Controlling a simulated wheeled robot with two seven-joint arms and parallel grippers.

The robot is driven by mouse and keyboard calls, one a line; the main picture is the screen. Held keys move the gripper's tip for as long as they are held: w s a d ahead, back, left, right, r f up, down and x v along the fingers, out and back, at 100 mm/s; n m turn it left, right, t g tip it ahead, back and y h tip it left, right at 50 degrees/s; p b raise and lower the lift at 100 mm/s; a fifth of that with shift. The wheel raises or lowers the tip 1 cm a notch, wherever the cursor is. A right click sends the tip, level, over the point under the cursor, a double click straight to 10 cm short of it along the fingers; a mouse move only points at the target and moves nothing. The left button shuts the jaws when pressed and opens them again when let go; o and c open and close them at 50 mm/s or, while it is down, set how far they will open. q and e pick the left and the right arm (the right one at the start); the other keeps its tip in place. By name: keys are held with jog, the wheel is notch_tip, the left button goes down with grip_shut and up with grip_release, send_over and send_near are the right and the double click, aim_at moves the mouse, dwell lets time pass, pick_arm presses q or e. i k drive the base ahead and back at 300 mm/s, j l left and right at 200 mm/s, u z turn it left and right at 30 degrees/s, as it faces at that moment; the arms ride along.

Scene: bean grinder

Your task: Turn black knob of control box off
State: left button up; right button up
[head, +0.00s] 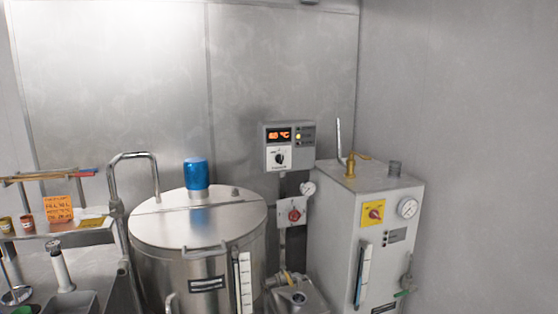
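The control box (304,140) is a grey box on the back wall, right of the middle in the head view. It has a lit orange display (279,136) and a small lit amber lamp among its side indicators. Its black knob (280,158) sits on a white plate below the display; its exact setting is too small to read. Neither of my grippers shows in the head view.
A steel tank (170,232) with a blue cap (196,174) stands below left of the box. A grey cabinet (338,235) with a gauge and red-yellow switch stands at right. A red knob (293,214) is below the box. A cluttered counter (95,262) is at left.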

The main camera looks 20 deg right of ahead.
aim_at(279, 158)
jog(key=i+l+z, duration=0.15)
jog(key=i, duration=0.45)
jog(key=i+l+z, duration=0.15)
jog(key=i, duration=0.5)
jog(key=z, duration=1.35)
